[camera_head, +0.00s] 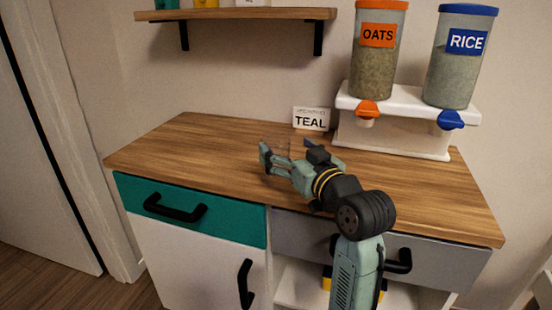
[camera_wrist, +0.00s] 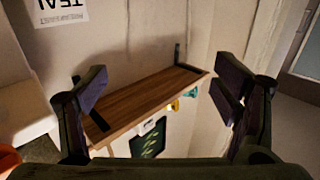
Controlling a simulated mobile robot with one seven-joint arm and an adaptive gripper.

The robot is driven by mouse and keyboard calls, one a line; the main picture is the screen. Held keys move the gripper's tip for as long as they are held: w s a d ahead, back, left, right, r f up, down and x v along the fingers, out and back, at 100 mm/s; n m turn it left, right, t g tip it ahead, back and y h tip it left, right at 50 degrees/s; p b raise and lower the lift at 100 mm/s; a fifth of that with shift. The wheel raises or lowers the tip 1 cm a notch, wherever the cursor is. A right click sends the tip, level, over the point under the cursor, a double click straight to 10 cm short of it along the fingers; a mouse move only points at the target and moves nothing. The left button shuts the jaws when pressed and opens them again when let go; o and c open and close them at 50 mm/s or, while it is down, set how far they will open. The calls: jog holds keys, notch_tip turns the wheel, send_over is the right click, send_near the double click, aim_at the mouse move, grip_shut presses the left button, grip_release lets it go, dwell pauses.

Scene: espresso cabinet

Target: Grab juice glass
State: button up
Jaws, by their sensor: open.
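No juice glass shows clearly in either view. In the head view a faint, pale, see-through outline appears between my fingers, and I cannot tell whether it is a clear glass. My gripper (camera_head: 288,150) is over the wooden countertop (camera_head: 203,150), in front of the TEAL card (camera_head: 311,119). Its two fingers are spread apart. In the wrist view my gripper (camera_wrist: 160,82) is open too, with the wall shelf (camera_wrist: 150,97) showing between and beyond the fingers and no glass that I can make out.
An oats dispenser (camera_head: 377,60) and a rice dispenser (camera_head: 459,65) sit on a white stand (camera_head: 393,137) at the back right. A wall shelf (camera_head: 235,14) hangs above. Below are a teal drawer (camera_head: 190,210) and a grey drawer (camera_head: 430,260). The countertop's left side is clear.

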aim_at(270, 134)
jog(key=p+x, duration=0.1)
jog(key=x, duration=0.5)
jog(key=shift+w+f+p, duration=0.25)
jog(key=shift+p, duration=0.1)
jog(key=c, duration=1.8)
jog(key=shift+c, duration=0.2)
